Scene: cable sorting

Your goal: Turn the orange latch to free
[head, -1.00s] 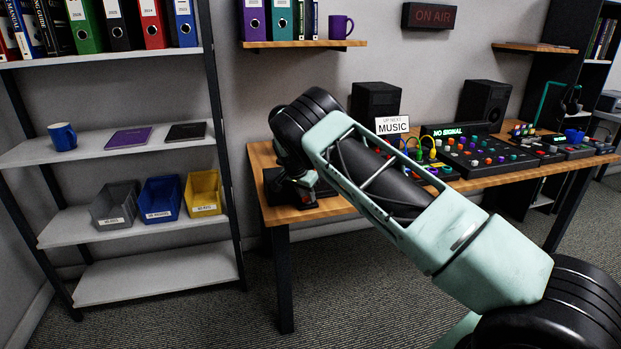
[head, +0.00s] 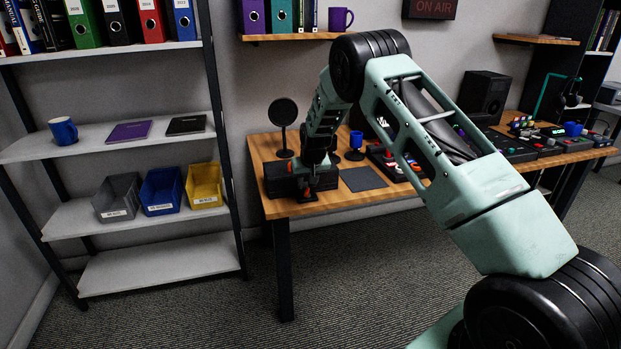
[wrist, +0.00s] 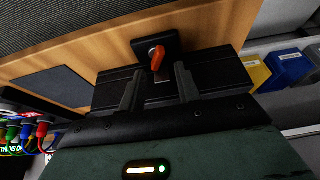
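The orange latch (wrist: 157,56) shows in the wrist view as a short lever on a dark square plate (wrist: 142,47) on a black box (wrist: 226,72). The box also shows in the head view, at the left end of the wooden desk (head: 335,200). My gripper (wrist: 158,82) is open, its two dark fingers apart with nothing seen between them. The latch appears just beyond the fingertips, roughly centred between them. I cannot tell whether either finger touches it. In the head view, my gripper (head: 306,188) is at the front of the box and hides part of it.
A dark mat (head: 363,179) lies right of the box. Cables and coloured plugs (wrist: 28,130) lie at lower left in the wrist view. Shelf bins (head: 160,191) stand left of the desk.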

